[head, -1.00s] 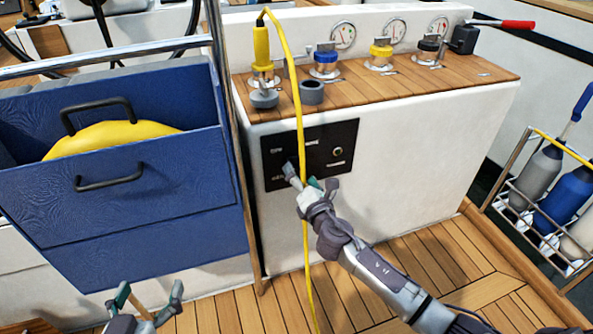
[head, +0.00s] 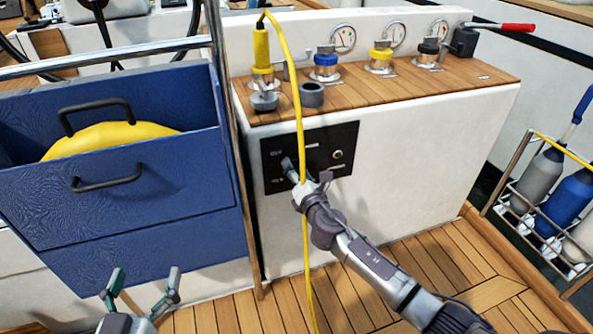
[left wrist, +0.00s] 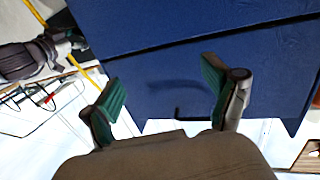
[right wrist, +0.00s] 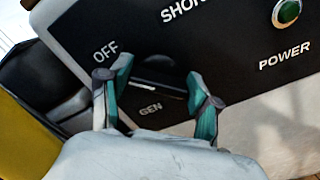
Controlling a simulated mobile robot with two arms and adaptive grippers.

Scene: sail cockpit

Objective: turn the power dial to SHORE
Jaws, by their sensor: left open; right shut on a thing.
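The power dial (right wrist: 158,72) is a dark knob on the black panel (head: 345,145), seen between my right fingers in the right wrist view. OFF is printed to its upper left, GEN just below it, and SHORE, partly cut off, above it to the right. My right gripper (right wrist: 159,78) is shut on the dial, with one finger on each side. Its pointer is hard to make out. In the head view, my right gripper (head: 296,172) is at the left part of the panel. My left gripper (head: 143,281) is open and empty, low before the blue locker (left wrist: 180,75).
A yellow cable (head: 303,240) hangs down across the panel close to my right gripper. A green button (right wrist: 287,12) sits right of the dial. The blue drawer (head: 110,200) holds a yellow object. A bottle rack (head: 545,200) stands at the far right.

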